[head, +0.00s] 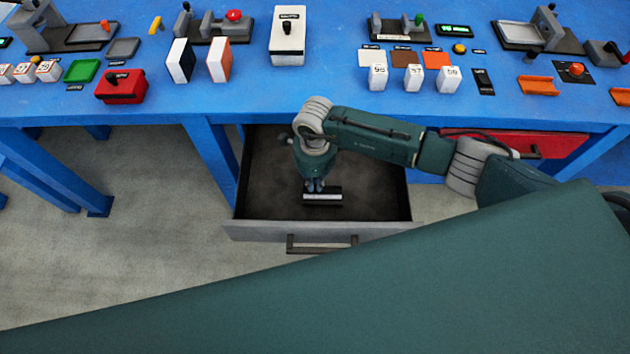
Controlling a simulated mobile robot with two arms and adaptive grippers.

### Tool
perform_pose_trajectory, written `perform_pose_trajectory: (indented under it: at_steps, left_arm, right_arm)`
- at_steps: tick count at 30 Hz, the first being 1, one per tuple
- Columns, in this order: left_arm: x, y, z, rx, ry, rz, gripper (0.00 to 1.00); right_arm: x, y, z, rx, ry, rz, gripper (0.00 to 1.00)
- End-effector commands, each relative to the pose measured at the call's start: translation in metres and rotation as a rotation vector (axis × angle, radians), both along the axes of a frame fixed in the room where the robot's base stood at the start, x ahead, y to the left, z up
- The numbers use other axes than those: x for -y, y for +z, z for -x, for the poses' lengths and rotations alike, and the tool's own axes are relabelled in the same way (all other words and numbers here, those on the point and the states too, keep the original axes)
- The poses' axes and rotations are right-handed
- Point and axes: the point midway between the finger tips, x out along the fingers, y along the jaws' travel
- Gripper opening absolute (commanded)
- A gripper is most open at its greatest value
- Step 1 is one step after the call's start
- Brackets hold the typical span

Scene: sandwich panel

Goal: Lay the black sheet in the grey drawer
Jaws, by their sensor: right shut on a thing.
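The grey drawer (265,232) under the blue table is pulled open, with its dark inside showing. My right gripper (315,186) reaches down over the drawer from the right. It is shut on the black sheet (322,203), a small dark piece with a pale strip along it. The sheet is inside the drawer's outline, near its front wall. I cannot tell whether it touches the drawer floor. The gripper's fingers hide part of the sheet. My left gripper is not in view.
The drawer handle (322,244) sticks out in front. A red drawer (560,144) is at the right, partly behind my arm. The blue table (250,95) above holds a red box (121,86), a white switch box (288,38) and several small blocks. Drawer floor around the sheet is clear.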

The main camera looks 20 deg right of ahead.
Motion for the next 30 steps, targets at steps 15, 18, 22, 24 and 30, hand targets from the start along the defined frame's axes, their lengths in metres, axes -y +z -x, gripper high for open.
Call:
perform_pose_trajectory:
  at_steps: [15,18,22,24,30]
  left_arm:
    - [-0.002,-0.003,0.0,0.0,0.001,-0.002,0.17]
    - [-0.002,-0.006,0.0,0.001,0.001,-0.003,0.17]
    - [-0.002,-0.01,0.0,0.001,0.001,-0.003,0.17]
    - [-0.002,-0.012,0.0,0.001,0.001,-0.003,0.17]
    - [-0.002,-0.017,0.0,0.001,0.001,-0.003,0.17]
  right_arm:
    - [0.0,-0.003,0.0,0.0,0.0,0.0,0.0]
    - [0.0,-0.006,0.0,0.0,0.0,0.0,0.0]
    - [0.0,-0.01,0.0,0.0,0.0,0.0,0.0]
    - [0.0,-0.013,0.0,0.0,0.0,0.0,0.0]
    - [0.0,-0.018,0.0,0.001,0.0,0.0,0.0]
